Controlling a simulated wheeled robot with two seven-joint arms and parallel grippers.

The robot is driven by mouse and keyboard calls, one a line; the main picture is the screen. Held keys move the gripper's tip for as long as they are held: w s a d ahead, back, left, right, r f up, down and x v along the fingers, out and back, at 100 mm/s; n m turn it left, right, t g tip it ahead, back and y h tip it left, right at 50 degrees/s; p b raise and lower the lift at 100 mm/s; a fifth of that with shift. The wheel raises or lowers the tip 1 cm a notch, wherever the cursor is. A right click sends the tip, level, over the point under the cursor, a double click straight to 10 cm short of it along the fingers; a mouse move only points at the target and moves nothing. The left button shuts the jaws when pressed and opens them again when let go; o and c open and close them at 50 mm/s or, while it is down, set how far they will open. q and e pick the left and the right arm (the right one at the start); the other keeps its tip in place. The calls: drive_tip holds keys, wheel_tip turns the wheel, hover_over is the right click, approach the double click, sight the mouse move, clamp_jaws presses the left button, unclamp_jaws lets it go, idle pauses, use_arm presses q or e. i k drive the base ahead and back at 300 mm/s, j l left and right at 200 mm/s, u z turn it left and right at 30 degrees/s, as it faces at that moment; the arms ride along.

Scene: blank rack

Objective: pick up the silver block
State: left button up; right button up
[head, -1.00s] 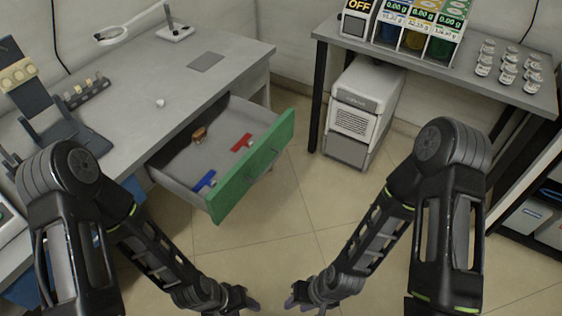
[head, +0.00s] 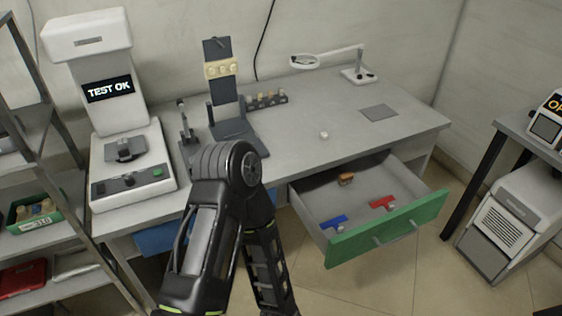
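No block is clearly silver at this size. A small pale piece (head: 324,134) lies on the desk (head: 345,112), left of a flat grey pad; its exact colour and shape are too small to tell. A grey blocky piece (head: 125,149) sits on the white test machine (head: 133,178) at the left, and I cannot tell whether it is part of the machine. My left arm rises in front of the desk, hiding part of its front edge; its gripper is out of view. My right gripper is out of view too.
An open drawer with a green front (head: 388,228) juts out, holding a red piece (head: 383,202), a blue piece (head: 333,222) and a brown piece (head: 346,179). A dark stand (head: 222,85), a small rack (head: 265,100) and a magnifier (head: 315,62) stand on the desk. Shelves are at left.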

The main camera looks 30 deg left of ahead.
sight(123, 143)
drive_tip(key=u, duration=2)
drive_tip(key=z, duration=0.3)
drive_tip(key=i+j, duration=0.05)
